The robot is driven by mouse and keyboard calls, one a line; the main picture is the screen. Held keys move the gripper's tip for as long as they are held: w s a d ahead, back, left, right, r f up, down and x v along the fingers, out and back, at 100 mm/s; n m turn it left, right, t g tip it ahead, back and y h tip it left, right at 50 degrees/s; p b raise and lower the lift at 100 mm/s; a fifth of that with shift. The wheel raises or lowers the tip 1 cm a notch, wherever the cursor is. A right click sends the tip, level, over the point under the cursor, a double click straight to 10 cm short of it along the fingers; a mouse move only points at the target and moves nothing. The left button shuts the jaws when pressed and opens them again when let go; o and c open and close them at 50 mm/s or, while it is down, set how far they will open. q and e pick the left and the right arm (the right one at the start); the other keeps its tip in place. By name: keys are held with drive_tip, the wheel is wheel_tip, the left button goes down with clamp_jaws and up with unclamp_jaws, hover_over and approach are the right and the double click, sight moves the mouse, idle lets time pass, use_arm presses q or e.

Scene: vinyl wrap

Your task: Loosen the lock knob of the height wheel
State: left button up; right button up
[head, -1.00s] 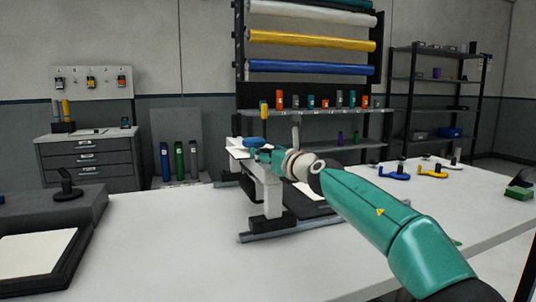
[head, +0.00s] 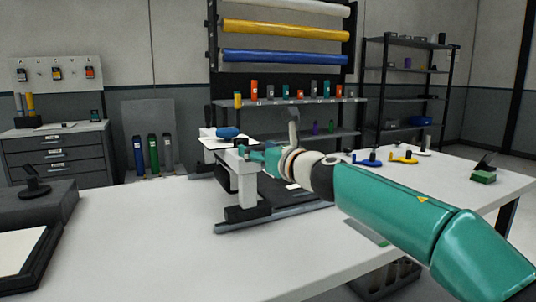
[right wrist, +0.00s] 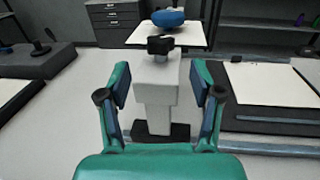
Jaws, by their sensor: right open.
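A black knob (right wrist: 160,45) sits on top of a white post block (right wrist: 157,80) in the right wrist view. I take it for the lock knob; no separate height wheel can be made out. In the head view the white post (head: 241,188) stands on the table, its top partly hidden by my right gripper (head: 256,157). In the right wrist view my right gripper (right wrist: 161,78) is open, its two fingers apart, with the block showing between and beyond them. It holds nothing; whether a finger touches the block cannot be told. My left gripper is out of view.
A blue rounded object (head: 228,132) lies on a pale plate (head: 212,143) behind the post. A dark block with a black handle (head: 34,184) stands at the left. Blue (head: 367,159) and yellow (head: 404,159) handled tools lie at the right. The white table's front (head: 160,240) is clear.

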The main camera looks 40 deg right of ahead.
drive_tip(key=s, duration=0.3)
drive_tip(key=shift+s+a, duration=0.15)
drive_tip(key=shift+s, duration=0.2)
